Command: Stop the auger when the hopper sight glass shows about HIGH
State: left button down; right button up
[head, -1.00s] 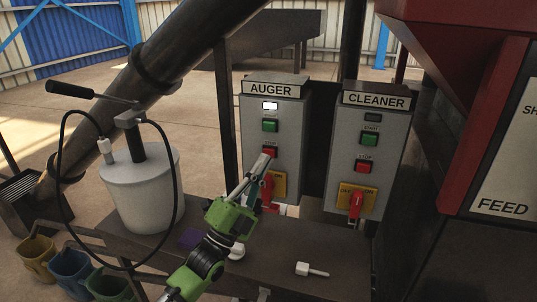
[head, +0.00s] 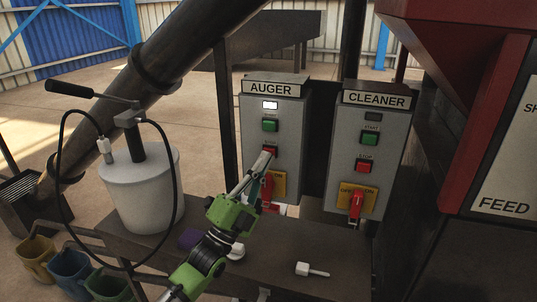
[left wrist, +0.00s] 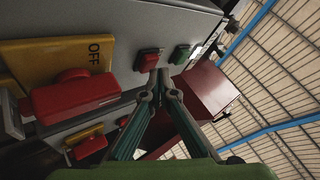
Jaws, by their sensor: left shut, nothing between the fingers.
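The grey AUGER box (head: 285,112) stands at the back of the bench, with a lit white lamp (head: 270,105), a green button (head: 269,125) and a red stop button (head: 269,149) below it. A red rotary handle (head: 267,186) sits on a yellow plate lower down. My left gripper (head: 266,158) is shut and empty, its tips at the stop button in the head view. In the left wrist view, the shut fingertips (left wrist: 159,80) are close to the red button (left wrist: 147,61); I cannot tell whether they touch. No hopper sight glass is visible. My right gripper is not in view.
The CLEANER box (head: 371,140) stands just right, its lamp dark. A white bucket pump (head: 138,190) with a black hose is at left. A white-handled tool (head: 312,270) and a purple item (head: 190,238) lie on the dark bench (head: 330,245). Red machinery (head: 440,25) fills the right.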

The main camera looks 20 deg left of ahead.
pick_arm(q)
jog(key=shift+w, duration=0.2)
dwell(0.3)
jog(key=shift+w+b, duration=0.25)
jog(key=shift+b, duration=0.05)
jog(key=shift+s, duration=0.2)
dwell(0.3)
jog(key=shift+s+p, duration=0.5)
jog(key=shift+s, duration=0.2)
jog(key=s+p, duration=0.2)
jog(key=s, duration=0.3)
jog(key=shift+a, duration=0.1)
